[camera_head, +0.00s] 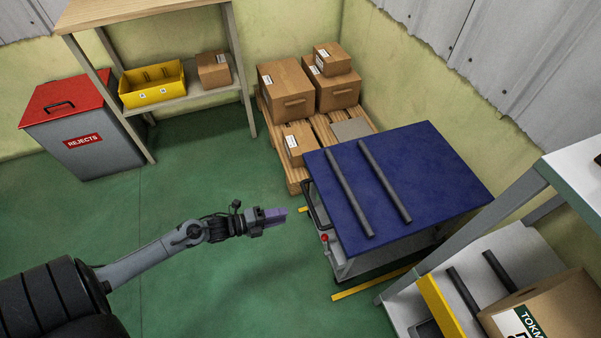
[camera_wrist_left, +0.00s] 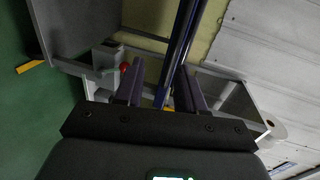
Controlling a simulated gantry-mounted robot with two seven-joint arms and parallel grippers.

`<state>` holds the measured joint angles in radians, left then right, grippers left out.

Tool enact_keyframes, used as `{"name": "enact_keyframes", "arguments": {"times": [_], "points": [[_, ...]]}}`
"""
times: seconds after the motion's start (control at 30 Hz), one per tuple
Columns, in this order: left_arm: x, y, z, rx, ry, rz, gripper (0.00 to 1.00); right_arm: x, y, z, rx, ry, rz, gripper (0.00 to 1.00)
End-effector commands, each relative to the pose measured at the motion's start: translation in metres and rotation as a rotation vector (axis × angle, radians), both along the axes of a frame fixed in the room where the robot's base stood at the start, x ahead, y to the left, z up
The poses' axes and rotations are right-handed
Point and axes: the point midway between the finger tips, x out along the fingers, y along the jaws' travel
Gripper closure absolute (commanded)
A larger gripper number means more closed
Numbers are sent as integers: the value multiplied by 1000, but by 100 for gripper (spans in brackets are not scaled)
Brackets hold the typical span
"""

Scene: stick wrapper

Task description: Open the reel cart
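The cart with a flat blue top (camera_head: 437,175) and grey frame stands right of centre in the head view. Two dark rods lie on the top. A black handle (camera_head: 316,205) and a red knob (camera_head: 324,238) are on its left side; the knob also shows in the left wrist view (camera_wrist_left: 124,67). My left gripper (camera_head: 284,214), with purple fingers, is left of the cart, pointing at that side and apart from it. In the left wrist view its fingers (camera_wrist_left: 160,85) are spread with nothing held; the blue top appears edge-on beyond them. My right gripper is out of view.
A pallet (camera_head: 298,177) with several cartons stands behind the cart. A grey reject bin (camera_head: 91,150) with a red lid and a shelf unit (camera_head: 185,100) are at back left. A grey bench (camera_head: 505,185) stands at right. Green floor left of the cart is clear.

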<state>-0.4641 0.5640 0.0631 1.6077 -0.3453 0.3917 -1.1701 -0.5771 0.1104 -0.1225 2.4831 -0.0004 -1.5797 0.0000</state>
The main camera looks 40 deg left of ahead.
Motion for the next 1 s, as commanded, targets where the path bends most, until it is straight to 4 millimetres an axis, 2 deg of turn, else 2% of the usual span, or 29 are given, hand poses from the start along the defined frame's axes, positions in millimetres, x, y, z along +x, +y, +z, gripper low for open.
{"name": "enact_keyframes", "arguments": {"times": [0.03,0.2,0.43,0.8,1.0], "points": [[4,7,15,18,-2,-4,61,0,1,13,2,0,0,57],[13,12,30,37,-15,-13,61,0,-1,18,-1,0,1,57],[35,2,24,36,-21,-10,61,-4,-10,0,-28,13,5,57],[86,-25,12,35,-20,-10,61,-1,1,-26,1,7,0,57],[102,-32,9,35,-19,-9,61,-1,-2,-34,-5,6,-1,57]]}}
